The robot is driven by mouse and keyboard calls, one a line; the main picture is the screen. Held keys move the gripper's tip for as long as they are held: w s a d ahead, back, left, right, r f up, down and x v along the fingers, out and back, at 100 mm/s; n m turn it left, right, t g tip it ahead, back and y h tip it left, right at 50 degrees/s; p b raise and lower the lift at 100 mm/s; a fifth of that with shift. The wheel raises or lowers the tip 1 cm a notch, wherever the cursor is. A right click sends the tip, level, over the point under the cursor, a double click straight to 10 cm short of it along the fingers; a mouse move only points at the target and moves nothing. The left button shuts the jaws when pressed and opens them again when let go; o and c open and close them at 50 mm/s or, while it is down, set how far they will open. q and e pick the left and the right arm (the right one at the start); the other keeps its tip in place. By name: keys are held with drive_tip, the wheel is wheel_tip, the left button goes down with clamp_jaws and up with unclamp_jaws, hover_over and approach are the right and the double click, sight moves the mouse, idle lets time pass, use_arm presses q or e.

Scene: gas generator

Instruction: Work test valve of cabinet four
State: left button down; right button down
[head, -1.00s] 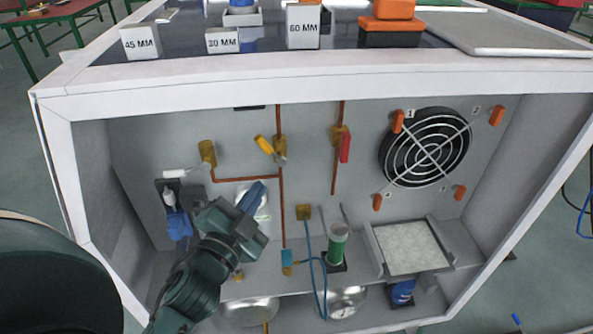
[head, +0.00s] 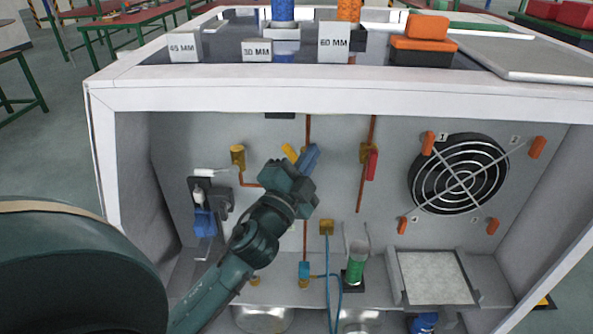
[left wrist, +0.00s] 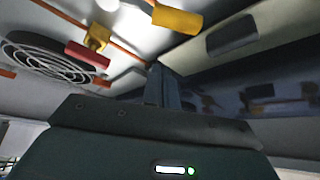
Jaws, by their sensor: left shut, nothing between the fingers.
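The open cabinet's back panel holds copper pipes with valves. A yellow-handled valve (head: 290,152) on the middle pipe is partly hidden by my left gripper; its yellow handle (left wrist: 177,20) shows clearly in the left wrist view. A red-handled valve (head: 372,165) hangs on the pipe to the right and also shows in the left wrist view (left wrist: 87,55). No label shows which is the test valve. My left gripper (head: 310,155) is shut and empty, its fingers just right of the yellow handle in the head view; contact cannot be told. In the left wrist view its fingers (left wrist: 165,85) point up. My right gripper is not in view.
A fan with a wire guard (head: 458,175) is at the right of the panel. A brass fitting (head: 238,155) is at the left. A green cylinder (head: 355,270) and a framed filter (head: 435,278) stand below. The cabinet's white frame (head: 300,98) bounds the opening above.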

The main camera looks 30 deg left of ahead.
use_arm(q)
drive_tip(key=a+f, duration=0.1)
drive_tip(key=a+b, duration=0.1)
drive_tip(key=a, duration=0.1)
drive_tip(key=shift+a+f, duration=0.15)
drive_tip(key=shift+f, duration=0.25)
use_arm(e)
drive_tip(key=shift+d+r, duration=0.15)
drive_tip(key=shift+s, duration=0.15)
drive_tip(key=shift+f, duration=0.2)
